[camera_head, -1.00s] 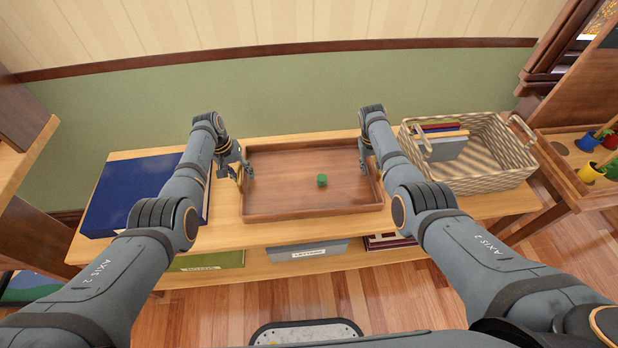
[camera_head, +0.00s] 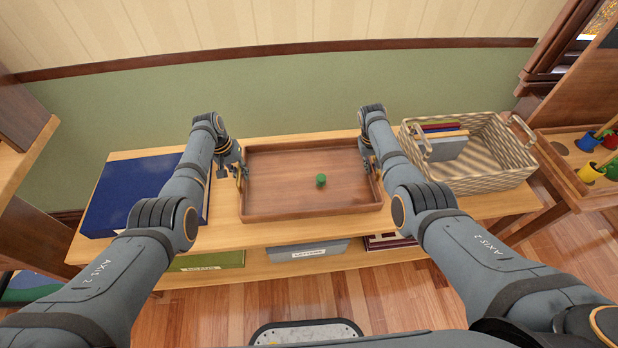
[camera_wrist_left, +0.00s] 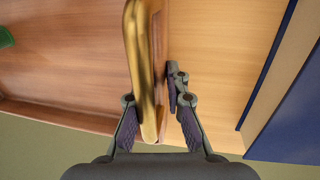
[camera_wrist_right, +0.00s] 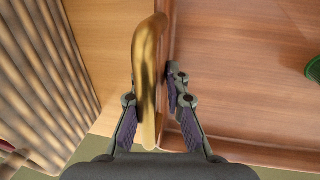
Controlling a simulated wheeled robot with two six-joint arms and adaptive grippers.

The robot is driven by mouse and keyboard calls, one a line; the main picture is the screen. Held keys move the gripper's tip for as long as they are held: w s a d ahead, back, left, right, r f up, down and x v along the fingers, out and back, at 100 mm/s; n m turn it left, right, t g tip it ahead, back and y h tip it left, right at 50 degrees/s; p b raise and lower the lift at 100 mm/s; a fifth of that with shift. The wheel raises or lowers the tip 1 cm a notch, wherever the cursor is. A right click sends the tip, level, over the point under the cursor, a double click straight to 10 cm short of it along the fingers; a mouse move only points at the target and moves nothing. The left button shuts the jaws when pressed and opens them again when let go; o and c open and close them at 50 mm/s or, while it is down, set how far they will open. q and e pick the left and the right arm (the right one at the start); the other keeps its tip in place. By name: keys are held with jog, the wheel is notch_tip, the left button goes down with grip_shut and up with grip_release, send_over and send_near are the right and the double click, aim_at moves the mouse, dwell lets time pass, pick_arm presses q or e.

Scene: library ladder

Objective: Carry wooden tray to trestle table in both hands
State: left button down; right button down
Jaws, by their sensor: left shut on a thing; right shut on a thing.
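The wooden tray (camera_head: 290,205) rests on top of a low wooden shelf unit. A small green object (camera_head: 321,180) stands on it, right of its middle. My left gripper (camera_head: 241,172) is shut on the brass handle (camera_wrist_left: 140,60) at the tray's left end; one finger is on each side of the handle in the left wrist view. My right gripper (camera_head: 370,164) is shut on the brass handle (camera_wrist_right: 148,75) at the right end, also seen in the right wrist view. The arms partly hide both handles in the head view. I cannot make out a trestle table.
A large blue book or box (camera_head: 135,195) lies left of the tray. A wicker basket (camera_head: 480,180) holding books stands close on the right. A wooden stand with coloured pots (camera_head: 587,171) is at far right. A green wall (camera_head: 290,95) rises behind. Labelled boxes fill the lower shelf.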

pick_arm(q)
jog(key=shift+d+r, duration=0.1)
jog(key=shift+r, duration=0.1)
pick_arm(e)
jog(key=shift+d, duration=0.1)
